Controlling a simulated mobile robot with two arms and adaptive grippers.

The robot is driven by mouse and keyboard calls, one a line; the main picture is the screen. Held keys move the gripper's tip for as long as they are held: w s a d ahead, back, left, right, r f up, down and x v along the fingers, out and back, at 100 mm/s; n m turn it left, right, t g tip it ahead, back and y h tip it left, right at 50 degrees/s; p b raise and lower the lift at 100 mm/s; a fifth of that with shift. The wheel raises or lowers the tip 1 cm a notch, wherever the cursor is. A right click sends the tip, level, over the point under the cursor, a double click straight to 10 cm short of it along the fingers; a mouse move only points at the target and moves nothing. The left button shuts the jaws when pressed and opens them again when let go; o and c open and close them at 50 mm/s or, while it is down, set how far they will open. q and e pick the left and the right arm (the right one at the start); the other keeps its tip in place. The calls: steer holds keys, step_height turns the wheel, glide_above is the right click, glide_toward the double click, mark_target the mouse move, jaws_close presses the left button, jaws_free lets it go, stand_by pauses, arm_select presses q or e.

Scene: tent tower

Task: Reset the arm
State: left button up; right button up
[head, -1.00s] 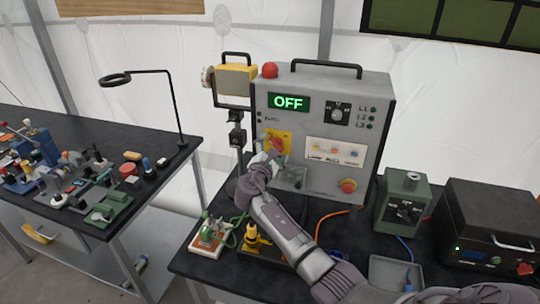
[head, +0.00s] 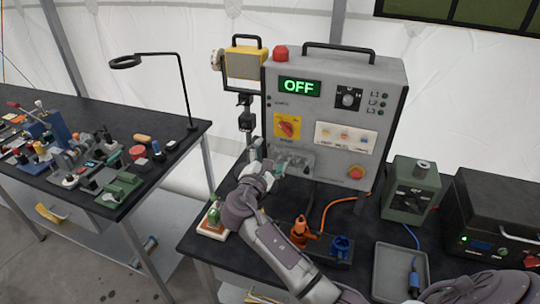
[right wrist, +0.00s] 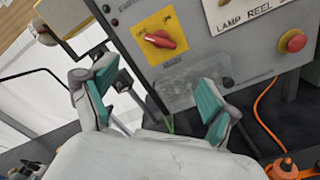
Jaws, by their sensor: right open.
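My right arm reaches in from the bottom right in the head view. Its gripper (head: 268,160) is open and empty, in front of the lower left of a grey control box (head: 390,80). In the right wrist view its two teal-padded fingers (right wrist: 155,95) stand wide apart with nothing between them. The red rotary switch on a yellow plate (head: 287,127) is uncovered above the gripper, and also shows in the wrist view (right wrist: 160,40). The gripper appears apart from it. The box display (head: 300,87) reads OFF in green. My left gripper is not in view.
A green switch box (head: 411,188), a black unit (head: 490,225) and a grey tray (head: 388,265) stand right of my arm. Orange (head: 300,230) and blue (head: 340,245) connectors sit close beside it. A cluttered bench (head: 50,195) with a ring lamp (head: 126,62) stands left.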

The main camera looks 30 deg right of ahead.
steer(key=s+a+f+m+g+y, duration=0.1)
steer(key=s+f+m+g+y, duration=0.2)
steer(key=s+f, duration=0.4)
steer(key=s+a+f+m+g+y, duration=0.1)
steer(key=s+a+f+m+y, duration=0.2)
steer(key=s+f, duration=0.45)
steer(key=s+a+f+m+g+y, duration=0.2)
steer(key=s+a+m+y, duration=0.25)
steer(key=s, duration=0.65)
steer(key=s+a+f+m+g+y, duration=0.15)
steer(key=s+a+m+y, duration=0.3)
steer(key=s, duration=0.55)
step_height(320, 180, down, 33)
steer(key=s+g+h+b, duration=0.1)
steer(key=s+g+b, duration=0.1)
steer(key=b, duration=0.4)
steer(key=s+d+f+b, duration=0.1)
steer(key=s+f+b, duration=0.1)
steer(key=s+f, duration=0.6)
steer(key=s+d+f+g+b, duration=0.1)
steer(key=s+d+f+b, duration=0.1)
steer(key=s+f, duration=0.6)
step_height(320, 180, down, 4)
steer(key=shift+s+r, duration=0.1)
steer(key=shift+s, duration=0.05)
